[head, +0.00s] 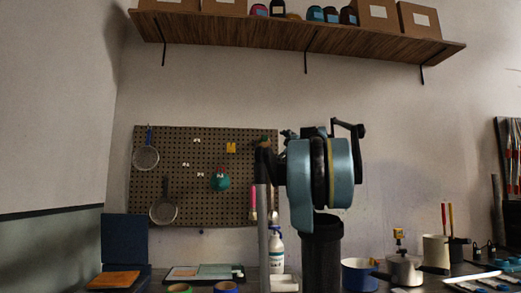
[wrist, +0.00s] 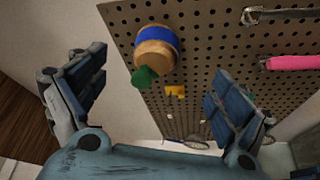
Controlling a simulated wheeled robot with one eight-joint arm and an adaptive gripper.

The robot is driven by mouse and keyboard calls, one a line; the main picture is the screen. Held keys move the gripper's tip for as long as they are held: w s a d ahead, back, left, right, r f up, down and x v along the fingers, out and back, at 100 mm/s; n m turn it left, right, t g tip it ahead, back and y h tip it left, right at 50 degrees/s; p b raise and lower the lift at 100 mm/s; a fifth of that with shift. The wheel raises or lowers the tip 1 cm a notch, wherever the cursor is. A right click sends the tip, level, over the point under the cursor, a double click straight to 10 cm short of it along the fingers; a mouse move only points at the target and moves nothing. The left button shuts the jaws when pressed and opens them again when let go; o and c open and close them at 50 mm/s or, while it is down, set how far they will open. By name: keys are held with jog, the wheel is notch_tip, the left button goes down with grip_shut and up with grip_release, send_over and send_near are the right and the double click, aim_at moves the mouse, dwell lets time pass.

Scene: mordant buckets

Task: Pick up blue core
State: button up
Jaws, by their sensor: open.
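In the wrist view, a tan round core with a blue band (wrist: 157,47) shows above the middle, partly between my fingers and toward the top. A small green piece (wrist: 144,77) shows just below its tan end. I cannot tell how it is supported. My gripper (wrist: 153,78) is open, with its two blue-grey fingers wide apart and nothing between them in contact. In the head view, a blue ring (head: 225,287) sits low on the table edge; I cannot tell whether it is the same core. My arm hides part of the pegboard there.
A pegboard (head: 190,150) with strainers, a yellow letter (head: 231,147) and a pink-handled tool (wrist: 290,62) hangs behind. A shelf (head: 290,40) runs above.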

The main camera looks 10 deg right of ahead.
aim_at(269, 146)
jog(key=x, duration=1.3)
jog(key=shift+a+r, duration=0.1)
jog(key=shift+r, duration=0.05)
jog(key=c, duration=0.9)
